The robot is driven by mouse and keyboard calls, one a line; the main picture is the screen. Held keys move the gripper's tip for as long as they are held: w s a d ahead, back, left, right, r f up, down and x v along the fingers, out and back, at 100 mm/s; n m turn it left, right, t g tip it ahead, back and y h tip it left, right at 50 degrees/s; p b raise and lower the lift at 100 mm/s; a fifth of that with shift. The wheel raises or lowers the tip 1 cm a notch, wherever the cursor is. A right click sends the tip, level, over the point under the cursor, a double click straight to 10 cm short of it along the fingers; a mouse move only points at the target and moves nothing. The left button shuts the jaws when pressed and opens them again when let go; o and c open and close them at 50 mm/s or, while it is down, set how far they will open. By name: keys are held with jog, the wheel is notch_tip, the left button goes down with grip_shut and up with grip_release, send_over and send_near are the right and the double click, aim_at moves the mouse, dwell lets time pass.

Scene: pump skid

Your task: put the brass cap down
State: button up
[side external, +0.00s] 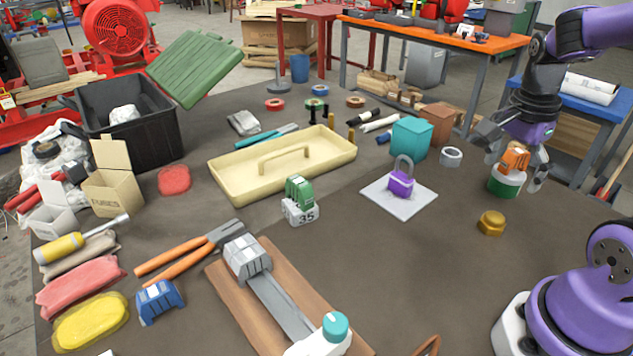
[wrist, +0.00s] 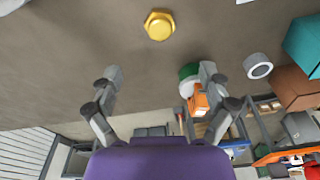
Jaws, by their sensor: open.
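The brass cap (side external: 491,222) is a gold hexagonal piece sitting upright on the dark table, right of the white plate. In the wrist view the brass cap (wrist: 159,25) is near the top centre, beyond my fingertips, with nothing touching it. My gripper (side external: 513,168) is open and empty, behind the cap in the side view. In the wrist view its two fingers (wrist: 160,74) are spread wide with bare table between them.
An orange and green object (side external: 507,180) stands close by my gripper, partly hidden by a finger in the wrist view. A grey ring (side external: 451,157) and a purple padlock (side external: 401,182) on a white plate (side external: 378,198) lie left. Table around the cap is clear.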

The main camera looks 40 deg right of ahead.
jog(key=w+a+r+n+t, duration=0.1)
jog(key=a+r+n+t, duration=0.1)
jog(key=a+n, duration=0.5)
jog(key=w+a+r+n+t+y, duration=0.1)
jog(key=a+r+n+t, duration=0.2)
jog(key=a+n, duration=0.5)
jog(key=n, duration=0.5)
jog(key=shift+w+a+r+n+t, duration=0.2)
jog(key=shift+w+a+n+t, duration=0.1)
jog(key=shift+t, duration=0.1)
